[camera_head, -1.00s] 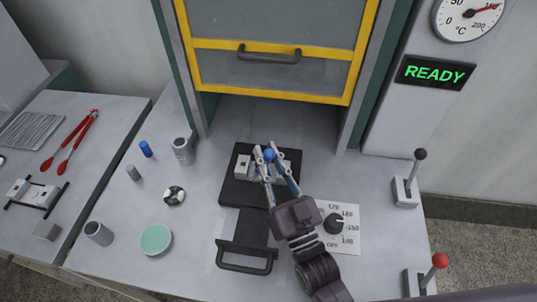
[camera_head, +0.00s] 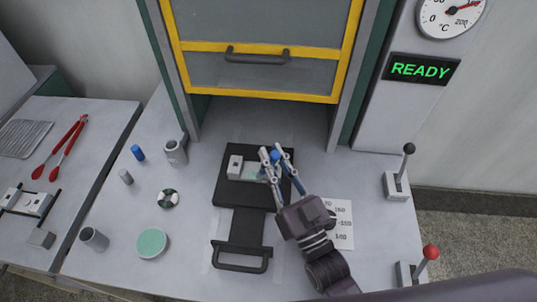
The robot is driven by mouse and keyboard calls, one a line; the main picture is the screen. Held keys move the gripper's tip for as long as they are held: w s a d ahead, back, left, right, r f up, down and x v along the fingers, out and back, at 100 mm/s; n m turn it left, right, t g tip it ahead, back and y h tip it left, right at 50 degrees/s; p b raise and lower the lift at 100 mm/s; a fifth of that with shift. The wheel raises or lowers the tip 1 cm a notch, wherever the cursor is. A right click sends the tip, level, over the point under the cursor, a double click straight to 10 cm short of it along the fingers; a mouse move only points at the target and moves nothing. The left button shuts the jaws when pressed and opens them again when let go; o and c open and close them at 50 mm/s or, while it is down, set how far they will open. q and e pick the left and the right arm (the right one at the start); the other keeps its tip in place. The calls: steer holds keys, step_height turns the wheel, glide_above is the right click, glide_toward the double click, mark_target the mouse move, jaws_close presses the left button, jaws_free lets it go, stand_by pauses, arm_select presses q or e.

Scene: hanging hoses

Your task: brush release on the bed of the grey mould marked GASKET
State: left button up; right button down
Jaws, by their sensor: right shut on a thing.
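A grey mould (camera_head: 235,166) with a pale green bed sits on a black sliding plate (camera_head: 232,188); its marking is too small to read. My right gripper (camera_head: 275,160) comes in from the lower right and is shut on a small blue-topped thing (camera_head: 275,155), probably the brush. It is over the right part of the mould and hides that part. Whether bristles touch the bed is hidden. My left gripper is not in view.
The plate's black handle (camera_head: 241,265) points toward me. The press's yellow-framed guard (camera_head: 257,92) is raised behind. Cups, a blue cylinder (camera_head: 138,153) and a round green-topped tin (camera_head: 152,243) stand left. Levers (camera_head: 397,185) stand right. A lit READY sign (camera_head: 422,69) is on the post.

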steer(key=shift+s+d, duration=0.1)
steer(key=shift+d, duration=0.3)
steer(key=shift+a, duration=0.1)
steer(key=shift+w+a, duration=0.2)
steer(key=shift+a, duration=0.7)
steer(key=shift+w+a, duration=0.2)
steer(key=shift+a, duration=0.7)
steer(key=shift+w, duration=0.1)
steer(key=shift+w+d, duration=0.25)
steer(key=shift+w, duration=0.7)
